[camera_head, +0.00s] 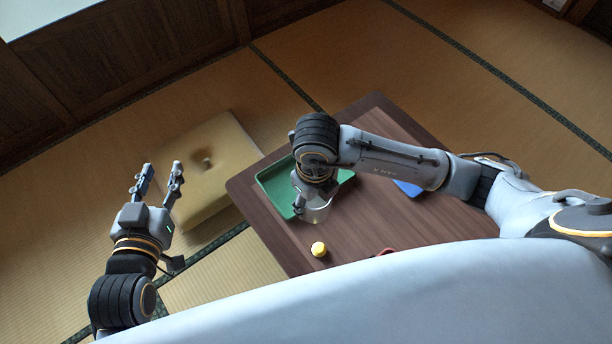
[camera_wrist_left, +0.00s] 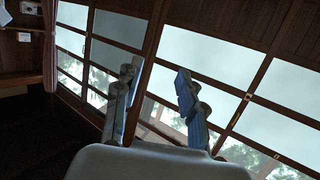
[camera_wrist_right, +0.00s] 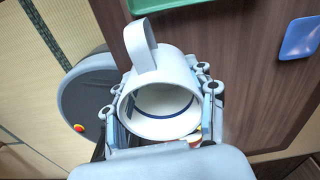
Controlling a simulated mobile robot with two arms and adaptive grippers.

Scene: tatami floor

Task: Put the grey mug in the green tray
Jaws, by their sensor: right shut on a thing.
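The pale grey mug (camera_wrist_right: 178,70) is held between the fingers of my right gripper (camera_wrist_right: 164,98), its open mouth facing the wrist camera and its handle at the top. A dark blue band shows inside it. In the head view my right gripper (camera_head: 313,203) and the partly hidden mug (camera_head: 320,214) appear over the front edge of the green tray (camera_head: 275,184); their height above it is unclear. The tray also shows at the top of the right wrist view (camera_wrist_right: 235,8). My left gripper (camera_head: 160,173) is open and empty, left of the table.
The dark wooden table (camera_head: 376,228) carries a yellow object (camera_head: 319,249), a red object (camera_head: 385,252) partly hidden by my body, and a blue item (camera_head: 408,188) behind my right arm. A yellow floor cushion (camera_head: 200,180) lies beside the table's left side.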

